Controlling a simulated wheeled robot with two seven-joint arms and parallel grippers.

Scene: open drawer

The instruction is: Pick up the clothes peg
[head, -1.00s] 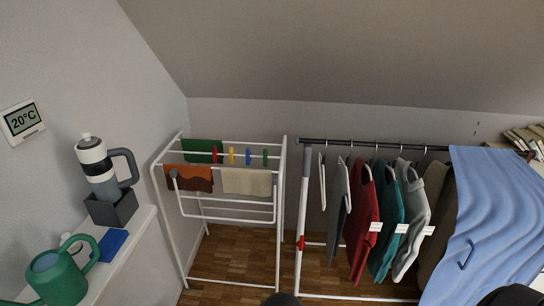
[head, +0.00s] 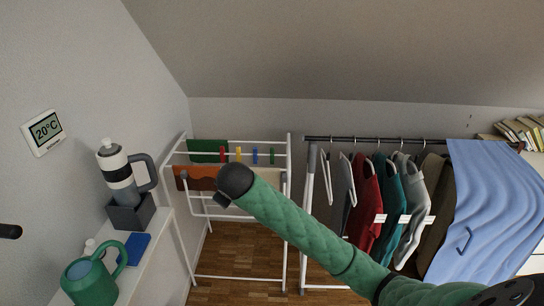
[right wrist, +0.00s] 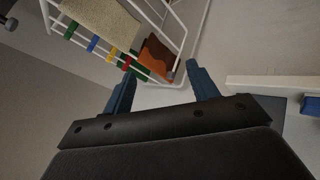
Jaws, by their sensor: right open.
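Several clothes pegs hang in a row on a rear bar of the white drying rack (head: 289,235): red (head: 222,154), yellow (head: 238,154), blue (head: 255,155) and green (head: 272,155). In the right wrist view, the red (right wrist: 125,66), yellow (right wrist: 113,53), blue (right wrist: 93,43) and green (right wrist: 71,29) pegs show at upper left, beyond the fingers. My right gripper (right wrist: 160,87) is open and empty, apart from the pegs. In the head view it is mostly hidden by my wrist in front of the rack. My left gripper is not in view.
Green, orange (head: 200,177) and beige (right wrist: 102,20) cloths hang on the rack. A shelf at left holds a flask (head: 118,175), a green watering can (head: 88,280) and a blue item (head: 134,249). A clothes rail (head: 372,138) stands right. An unidentified dark tip (head: 10,231) shows at the left edge.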

